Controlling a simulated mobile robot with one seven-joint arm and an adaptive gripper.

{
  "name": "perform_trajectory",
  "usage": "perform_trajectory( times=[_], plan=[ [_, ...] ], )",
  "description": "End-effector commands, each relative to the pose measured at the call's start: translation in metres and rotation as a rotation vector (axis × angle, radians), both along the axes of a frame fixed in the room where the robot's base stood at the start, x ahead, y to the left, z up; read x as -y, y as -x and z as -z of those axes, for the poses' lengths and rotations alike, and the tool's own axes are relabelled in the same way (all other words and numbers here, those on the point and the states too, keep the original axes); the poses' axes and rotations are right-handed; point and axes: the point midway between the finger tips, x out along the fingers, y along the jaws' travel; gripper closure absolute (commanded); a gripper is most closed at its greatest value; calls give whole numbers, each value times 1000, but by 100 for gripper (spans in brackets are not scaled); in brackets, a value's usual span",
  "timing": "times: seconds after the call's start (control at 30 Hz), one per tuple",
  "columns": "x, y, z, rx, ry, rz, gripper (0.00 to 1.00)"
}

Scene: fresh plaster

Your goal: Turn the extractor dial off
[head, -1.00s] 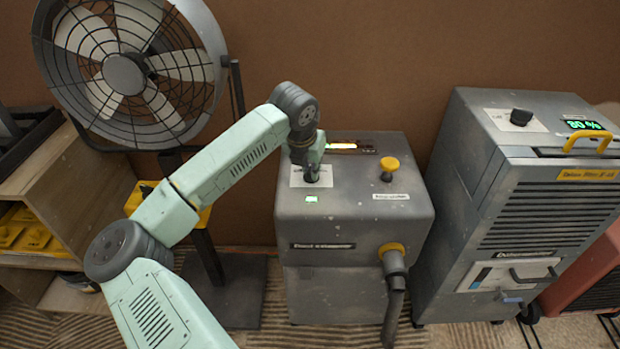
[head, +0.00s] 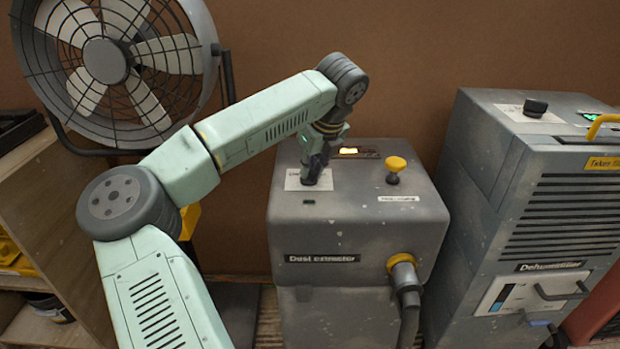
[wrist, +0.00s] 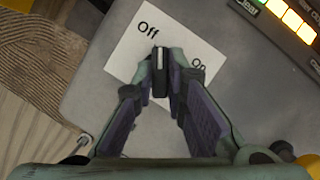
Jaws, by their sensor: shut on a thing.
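The dust extractor (head: 335,225) is a grey box with a "Dust extractor" label. Its dark dial (wrist: 160,76) is on a white plate (wrist: 125,48) marked "Off" and "On". My gripper (wrist: 162,80) is shut on the dial, one finger on each side. In the wrist view the dial's narrow edge points up, close to "Off". In the head view my gripper (head: 314,178) reaches down to the plate and hides the dial. A bar of yellow and green lights (wrist: 290,14) glows behind.
A yellow knob (head: 396,165) stands right of the plate on the extractor's top. A hose (head: 407,285) leaves its front. A dehumidifier (head: 540,200) with its own black dial (head: 535,107) stands to the right, and a fan (head: 115,65) to the left.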

Motion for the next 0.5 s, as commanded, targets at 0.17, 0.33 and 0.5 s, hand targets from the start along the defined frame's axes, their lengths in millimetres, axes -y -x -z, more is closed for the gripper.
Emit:
perform_trajectory(
  times=[0.17,0.33,0.5],
  plan=[
    [1,1,5,-9,-2,-108,100],
    [1,1,4,-9,-1,-177,100],
    [1,1,4,-11,-2,-213,100]
  ],
)
